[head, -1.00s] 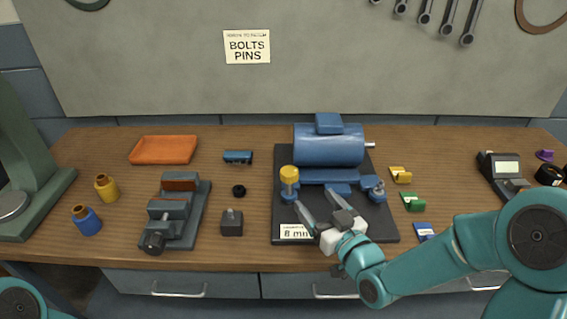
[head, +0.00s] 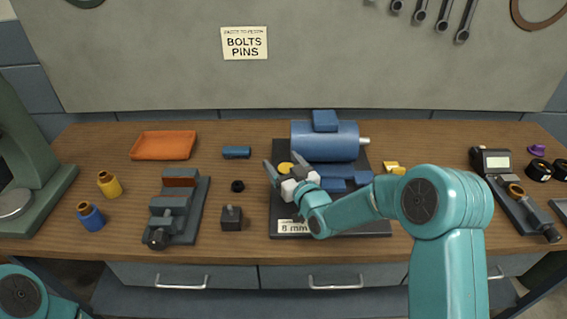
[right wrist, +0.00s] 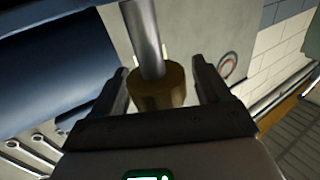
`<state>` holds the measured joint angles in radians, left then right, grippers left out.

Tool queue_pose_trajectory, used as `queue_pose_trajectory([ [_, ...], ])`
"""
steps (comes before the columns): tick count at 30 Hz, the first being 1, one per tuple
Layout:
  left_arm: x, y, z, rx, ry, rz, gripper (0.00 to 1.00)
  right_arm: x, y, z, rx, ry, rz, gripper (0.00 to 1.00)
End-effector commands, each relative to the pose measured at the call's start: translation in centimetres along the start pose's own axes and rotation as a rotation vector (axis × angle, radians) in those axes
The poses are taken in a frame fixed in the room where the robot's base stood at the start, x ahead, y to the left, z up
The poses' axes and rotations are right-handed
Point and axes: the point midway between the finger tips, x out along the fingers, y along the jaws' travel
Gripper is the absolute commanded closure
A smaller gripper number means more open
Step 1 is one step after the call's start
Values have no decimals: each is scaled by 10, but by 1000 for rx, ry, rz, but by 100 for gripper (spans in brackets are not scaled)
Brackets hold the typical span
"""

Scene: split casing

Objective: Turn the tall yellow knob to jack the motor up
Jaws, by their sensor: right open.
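The blue motor (head: 325,141) lies on a dark base plate (head: 360,228) in the middle of the bench; its blue side also shows in the right wrist view (right wrist: 45,60). The yellow knob (head: 285,167) is at the motor's front left, partly hidden by my right gripper (head: 284,171). In the right wrist view the knob (right wrist: 157,88), with a silver rod, stands between the two open fingers, with a visible gap to each finger. Nothing is gripped. My left gripper is out of view; only part of my left arm shows at lower left.
An orange tray (head: 163,146), a grey vise (head: 176,210), a small dark block (head: 231,218) and yellow and blue bottles stand to the left. A caliper-like gauge (head: 515,190) and black rings lie right. My right arm hides the plate's right part.

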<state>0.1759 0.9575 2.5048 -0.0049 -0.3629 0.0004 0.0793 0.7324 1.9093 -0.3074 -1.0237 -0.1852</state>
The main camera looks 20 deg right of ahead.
Motion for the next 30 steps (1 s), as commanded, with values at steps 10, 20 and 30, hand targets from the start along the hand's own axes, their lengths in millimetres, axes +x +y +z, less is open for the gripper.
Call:
queue_pose_trajectory([
  [10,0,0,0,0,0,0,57,-1,0,0,0,0,0,75],
  [20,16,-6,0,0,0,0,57,-1,0,3,-2,3,66,75],
  [30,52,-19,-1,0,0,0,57,-1,3,5,-8,4,326,75],
])
